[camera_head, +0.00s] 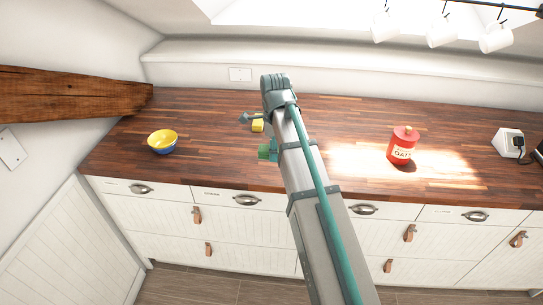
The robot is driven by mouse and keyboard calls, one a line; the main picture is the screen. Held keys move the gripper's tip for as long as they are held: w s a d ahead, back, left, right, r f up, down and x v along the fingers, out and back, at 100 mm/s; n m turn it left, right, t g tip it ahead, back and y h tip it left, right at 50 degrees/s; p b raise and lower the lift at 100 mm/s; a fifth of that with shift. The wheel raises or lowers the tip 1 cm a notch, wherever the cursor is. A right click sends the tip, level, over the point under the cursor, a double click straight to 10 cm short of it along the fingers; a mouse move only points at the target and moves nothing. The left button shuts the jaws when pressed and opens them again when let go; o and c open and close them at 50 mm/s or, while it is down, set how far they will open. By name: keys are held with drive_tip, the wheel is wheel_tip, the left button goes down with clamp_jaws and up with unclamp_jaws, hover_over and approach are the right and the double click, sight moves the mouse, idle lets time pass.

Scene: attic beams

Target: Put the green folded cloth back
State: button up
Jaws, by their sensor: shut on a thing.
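The green folded cloth (263,153) shows as a small green patch just left of my arm, near the front edge of the wooden counter. My gripper (272,146) is mostly hidden behind my arm; only a small teal part shows, right against the cloth. It is shut on the cloth. I cannot tell whether the cloth touches the counter or hangs just above it.
A yellow block-like thing (257,126) and a small blue-grey thing (244,118) lie behind the cloth. A yellow and blue bowl (162,141) stands left, a red canister (403,145) right, and a white appliance (508,143) far right. Counter between bowl and cloth is clear.

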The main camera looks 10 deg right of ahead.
drive_tip(key=w+f+p, duration=0.1)
drive_tip(key=w+f, duration=0.1)
drive_tip(key=w+d+f+p, duration=0.1)
drive_tip(key=w+f, duration=0.1)
drive_tip(key=w, duration=0.1)
drive_tip(key=w+f, duration=0.2)
drive_tip(key=w, duration=0.1)
drive_tip(key=shift+w+d+f+p, duration=0.1)
drive_tip(key=shift+w+d+p, duration=0.1)
drive_tip(key=shift+p, duration=0.2)
drive_tip(key=shift+w+f, duration=0.35)
drive_tip(key=shift+f, duration=0.2)
drive_tip(key=shift+w+d+f+p, duration=0.15)
drive_tip(key=shift+f+p, duration=0.5)
drive_tip(key=shift+f, duration=1.2)
drive_tip(key=shift+f, duration=0.2)
drive_tip(key=o, duration=1.1)
drive_tip(key=shift+r, duration=0.15)
